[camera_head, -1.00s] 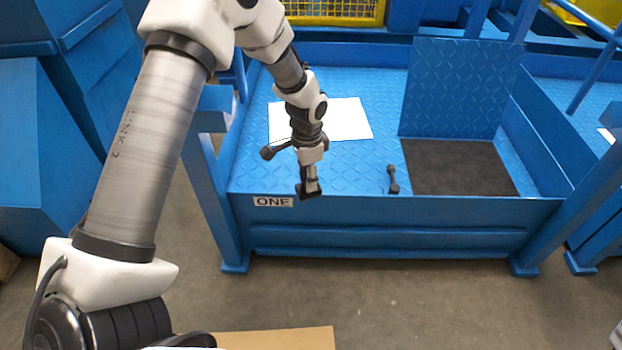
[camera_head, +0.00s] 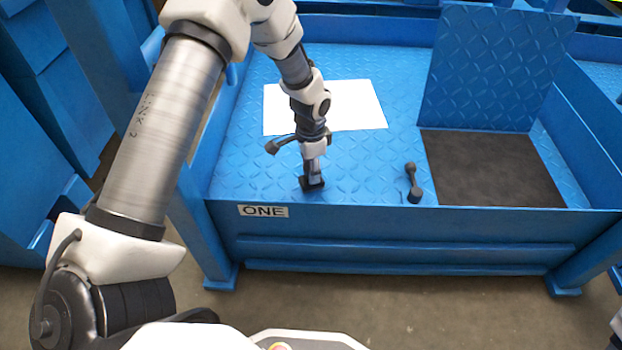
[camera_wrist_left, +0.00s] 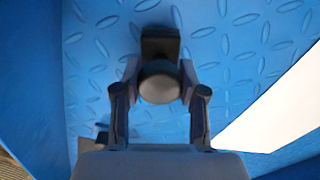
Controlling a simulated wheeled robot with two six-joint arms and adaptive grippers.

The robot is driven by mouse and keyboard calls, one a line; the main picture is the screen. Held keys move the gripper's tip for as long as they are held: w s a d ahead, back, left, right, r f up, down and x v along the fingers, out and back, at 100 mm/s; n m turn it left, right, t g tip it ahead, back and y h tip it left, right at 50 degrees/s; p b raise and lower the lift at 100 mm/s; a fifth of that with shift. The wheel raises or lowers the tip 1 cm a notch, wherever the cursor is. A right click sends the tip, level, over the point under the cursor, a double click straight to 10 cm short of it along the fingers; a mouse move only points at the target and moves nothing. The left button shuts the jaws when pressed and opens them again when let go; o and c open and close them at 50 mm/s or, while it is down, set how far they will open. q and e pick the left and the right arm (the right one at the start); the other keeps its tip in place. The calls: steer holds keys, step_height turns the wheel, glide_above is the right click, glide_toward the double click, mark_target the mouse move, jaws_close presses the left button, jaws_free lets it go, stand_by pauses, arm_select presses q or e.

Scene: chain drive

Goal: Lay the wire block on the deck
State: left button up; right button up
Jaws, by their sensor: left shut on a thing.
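My left gripper (camera_head: 312,170) is shut on a small dark block, the wire block (camera_head: 313,184), and points down over the front left of the blue diamond-plate deck (camera_head: 362,180). The block is just behind the front rim, above the ONE label. In the left wrist view the dark block (camera_wrist_left: 160,47) has a rounded end between the fingers (camera_wrist_left: 160,84), with blue plate beyond it. I cannot tell whether the block touches the deck. My right gripper is not in view.
A dark dumbbell-shaped piece (camera_head: 414,184) lies on the deck to the right. Behind my arm is a white sheet (camera_head: 358,104). A black mat (camera_head: 490,168) lies at right before an upright blue plate (camera_head: 492,70). The front wall (camera_head: 400,225) edges the deck.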

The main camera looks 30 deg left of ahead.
arm_select(q)
step_height(320, 180, down, 2)
steer(key=shift+r, duration=0.2)
steer(key=shift+c, duration=0.6)
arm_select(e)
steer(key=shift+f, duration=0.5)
arm_select(q)
steer(key=shift+f, duration=0.15)
steer(key=o, duration=1.2)
step_height(320, 180, up, 12)
steer(key=p, duration=0.7)
steer(key=shift+r+p, duration=0.2)
steer(key=shift+p, duration=0.1)
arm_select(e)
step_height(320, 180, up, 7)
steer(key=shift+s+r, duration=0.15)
arm_select(q)
steer(key=shift+f, duration=0.1)
